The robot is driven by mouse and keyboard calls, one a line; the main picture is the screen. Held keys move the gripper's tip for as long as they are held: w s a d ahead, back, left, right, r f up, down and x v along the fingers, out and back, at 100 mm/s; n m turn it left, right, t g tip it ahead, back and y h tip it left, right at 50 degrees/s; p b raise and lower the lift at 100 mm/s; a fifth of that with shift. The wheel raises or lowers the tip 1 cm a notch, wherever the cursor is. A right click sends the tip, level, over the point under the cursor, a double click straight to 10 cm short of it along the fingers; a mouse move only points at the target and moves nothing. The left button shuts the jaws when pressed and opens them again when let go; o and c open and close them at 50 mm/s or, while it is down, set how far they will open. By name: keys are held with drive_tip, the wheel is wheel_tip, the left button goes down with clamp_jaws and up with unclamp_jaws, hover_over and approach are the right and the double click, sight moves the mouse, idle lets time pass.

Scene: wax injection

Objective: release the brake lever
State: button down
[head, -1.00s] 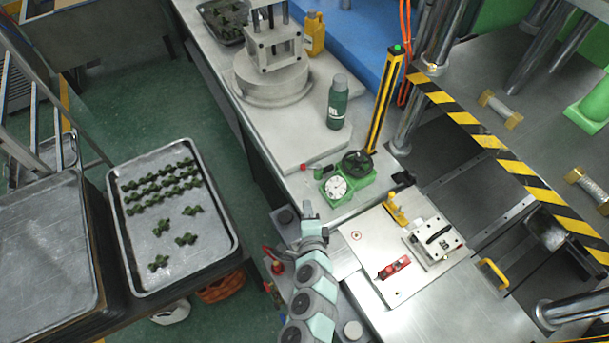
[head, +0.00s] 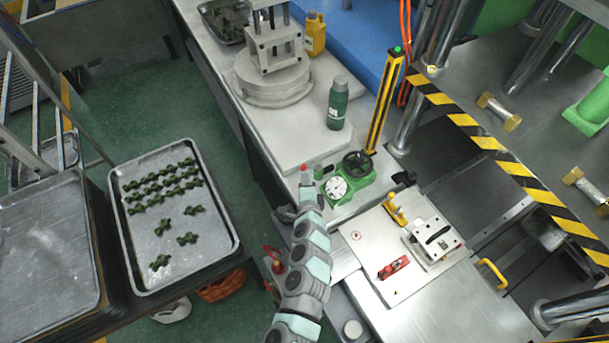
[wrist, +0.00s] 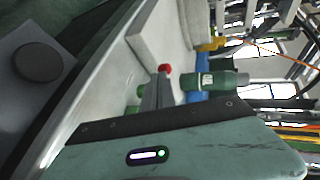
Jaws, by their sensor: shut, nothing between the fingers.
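The brake lever's red knob (head: 304,168) shows just beyond my gripper's tips, beside the green dial unit (head: 352,182) on the bench edge. Most of the lever behind the knob is hidden by my gripper. My gripper (head: 305,182) is shut and empty, at the left of the dial unit. In the wrist view the shut fingers (wrist: 158,90) point at the red knob (wrist: 165,69), which looks very close to the tips. I cannot tell whether they touch. A bit of green (wrist: 133,108) shows left of the fingers.
A dark green bottle (head: 337,103) stands on the bench behind the dial unit, near a yellow-black post (head: 386,100). A plate with a red clamp (head: 394,267) lies to the right. A tray of green parts (head: 160,270) is at the left, across a floor gap.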

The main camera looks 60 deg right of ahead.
drive_tip(key=shift+w+d+f, duration=0.1)
drive_tip(key=shift+w+d, duration=0.4)
drive_tip(key=shift+d, duration=0.25)
drive_tip(key=shift+a, duration=0.1)
